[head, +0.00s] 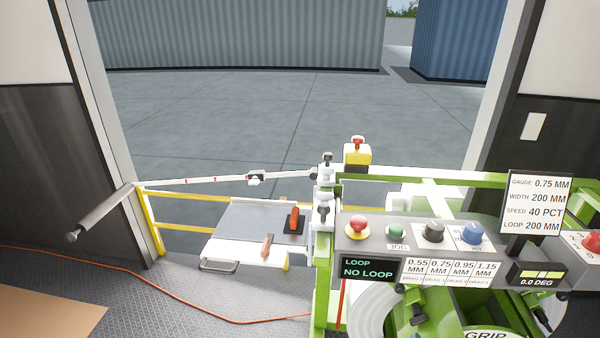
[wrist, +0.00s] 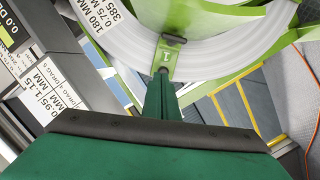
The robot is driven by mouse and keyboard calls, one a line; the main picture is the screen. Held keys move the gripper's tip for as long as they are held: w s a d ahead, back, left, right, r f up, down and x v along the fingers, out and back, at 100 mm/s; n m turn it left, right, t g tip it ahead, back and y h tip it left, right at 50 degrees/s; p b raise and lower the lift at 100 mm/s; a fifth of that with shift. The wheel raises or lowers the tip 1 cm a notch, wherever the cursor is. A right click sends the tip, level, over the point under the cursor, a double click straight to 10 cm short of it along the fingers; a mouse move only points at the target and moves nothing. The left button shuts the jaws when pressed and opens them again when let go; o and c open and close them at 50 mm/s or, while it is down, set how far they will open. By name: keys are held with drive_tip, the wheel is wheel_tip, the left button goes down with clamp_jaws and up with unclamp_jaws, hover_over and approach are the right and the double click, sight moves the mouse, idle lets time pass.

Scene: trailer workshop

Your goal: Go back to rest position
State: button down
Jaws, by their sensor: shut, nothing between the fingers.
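My gripper (wrist: 163,78) shows in the wrist view as green fingers pressed together, with nothing held between them. Its tips are in front of a white coil (wrist: 220,35), near a green tab (wrist: 171,60) marked 1 with a dark knob on top. I cannot tell whether the tips touch the tab. I cannot make out my gripper in the head view, where the green machine (head: 440,180) with its control panel (head: 385,236) fills the lower right.
Yellow rails (head: 185,196) and a grey table (head: 255,222) with orange-handled tools stand left of the machine. An orange cable (head: 190,296) crosses the floor beside a brown board (head: 45,312). Beyond the open doorway lies clear paving (head: 240,110) before containers.

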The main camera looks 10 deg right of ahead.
drive_tip(key=s+a+f+m+y, duration=0.1)
drive_tip(key=s+a+f, duration=0.1)
drive_tip(key=s+a, duration=0.35)
drive_tip(key=s+a+f+m+y, duration=0.1)
drive_tip(key=s+a+f, duration=0.15)
drive_tip(key=a, duration=0.55)
drive_tip(key=s+a+f+y, duration=0.1)
drive_tip(key=s+a+f, duration=0.2)
drive_tip(key=a, duration=0.4)
drive_tip(key=s+a+r+m+t+y, duration=0.1)
drive_tip(key=s+a+r+y, duration=0.3)
drive_tip(key=s+a, duration=1)
drive_tip(key=shift+s+a+r+m, duration=0.25)
drive_tip(key=shift+a+r+m, duration=0.2)
drive_tip(key=shift+r+m, duration=0.35)
drive_tip(key=shift+f, duration=0.15)
